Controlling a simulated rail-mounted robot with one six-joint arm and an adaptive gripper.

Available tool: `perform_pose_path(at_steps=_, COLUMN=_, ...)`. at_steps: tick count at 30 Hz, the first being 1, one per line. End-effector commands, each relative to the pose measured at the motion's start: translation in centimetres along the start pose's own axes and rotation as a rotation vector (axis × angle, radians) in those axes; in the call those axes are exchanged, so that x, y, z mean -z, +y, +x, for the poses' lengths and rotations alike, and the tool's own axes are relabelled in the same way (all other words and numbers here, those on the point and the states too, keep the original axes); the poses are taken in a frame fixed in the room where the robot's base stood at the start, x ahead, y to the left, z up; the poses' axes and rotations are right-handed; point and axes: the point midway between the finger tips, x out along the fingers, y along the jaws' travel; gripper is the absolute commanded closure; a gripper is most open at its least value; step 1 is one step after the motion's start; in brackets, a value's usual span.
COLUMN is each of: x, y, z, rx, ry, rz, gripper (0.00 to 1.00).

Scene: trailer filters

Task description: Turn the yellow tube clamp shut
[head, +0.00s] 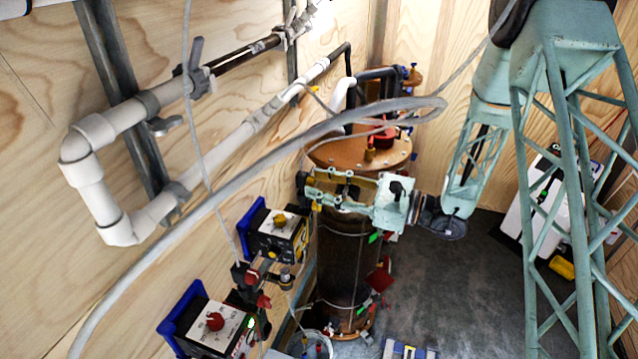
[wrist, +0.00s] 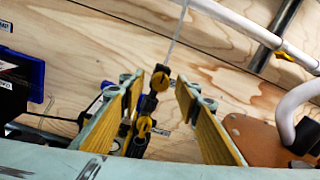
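A black tube fitting with yellow parts shows between my fingers in the wrist view. Its upper yellow piece, which looks like the yellow tube clamp (wrist: 157,81), sits under a pale thin tube. A second yellow knob (wrist: 143,126) is lower on the fitting. My gripper (wrist: 160,92) is open, with one yellow-padded finger on each side of the fitting. I cannot tell whether either pad touches it. In the head view my gripper (head: 312,184) points left in front of the brown cylinder, and the clamp there is mostly hidden behind the fingers.
The brown cylinder (head: 342,255) with an orange-brown lid (head: 340,154) stands behind my gripper. Two control boxes (head: 278,232) are at lower left. White pipes (head: 112,205) run along the plywood wall. A loose grey hose (head: 250,168) arches across the head view.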

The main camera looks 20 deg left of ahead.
Motion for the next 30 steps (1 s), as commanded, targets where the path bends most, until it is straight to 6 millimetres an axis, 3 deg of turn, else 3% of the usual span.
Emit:
perform_pose_path(at_steps=12, x=0.01, y=-0.01, z=0.34, rx=0.001, ry=0.0, rz=0.0, gripper=0.7)
perform_pose_path(at_steps=21, x=0.0, y=0.0, z=0.33, rx=0.0, ry=0.0, rz=0.0, gripper=0.94)
perform_pose_path(at_steps=30, x=-0.01, y=0.0, z=0.33, rx=0.0, ry=0.001, rz=0.02, gripper=0.94)
